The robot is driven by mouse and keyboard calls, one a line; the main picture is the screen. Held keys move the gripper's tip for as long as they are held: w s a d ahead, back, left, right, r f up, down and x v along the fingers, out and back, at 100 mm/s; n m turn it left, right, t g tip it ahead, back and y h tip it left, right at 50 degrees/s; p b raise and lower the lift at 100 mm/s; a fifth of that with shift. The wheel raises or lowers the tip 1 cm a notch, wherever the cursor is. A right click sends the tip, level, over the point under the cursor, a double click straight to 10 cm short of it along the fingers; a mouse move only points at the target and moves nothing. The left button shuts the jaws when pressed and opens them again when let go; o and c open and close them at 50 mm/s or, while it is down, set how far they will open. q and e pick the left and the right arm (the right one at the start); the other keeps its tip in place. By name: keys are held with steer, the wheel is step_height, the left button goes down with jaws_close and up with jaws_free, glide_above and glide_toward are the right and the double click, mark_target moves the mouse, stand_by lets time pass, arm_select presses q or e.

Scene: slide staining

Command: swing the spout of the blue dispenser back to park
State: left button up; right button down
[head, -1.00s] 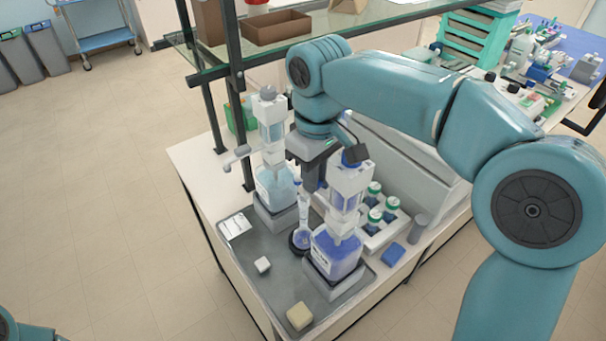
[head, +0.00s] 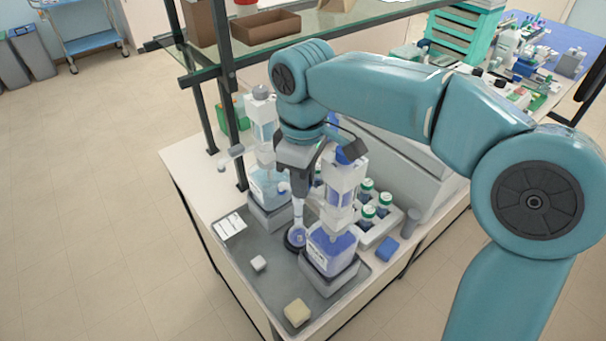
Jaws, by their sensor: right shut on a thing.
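The blue dispenser, a bottle of blue-violet liquid (head: 330,252) with a tall white pump head (head: 343,180), stands upright in a grey block on the tray. My right gripper (head: 297,180) points down just left of the pump head. It is shut on the dispenser's spout, which it mostly hides. A small blue tip (head: 283,187) shows at the left of the fingers. A narrow-necked flask (head: 297,236) with a little blue liquid stands below the gripper, between the two dispensers. My left gripper is out of view.
A second dispenser with pale blue liquid (head: 268,187) stands close behind left, its spout (head: 232,153) pointing left. Green-capped bottles (head: 368,212) stand in a rack at right.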

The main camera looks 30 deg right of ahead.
steer(key=shift+a, duration=0.1)
stand_by(0.3)
steer(key=c, duration=1)
jaws_free()
steer(key=shift+s, duration=0.1)
steer(key=shift+c, duration=0.2)
step_height(320, 180, up, 16)
steer(key=p, duration=0.3)
steer(key=shift+r, duration=0.25)
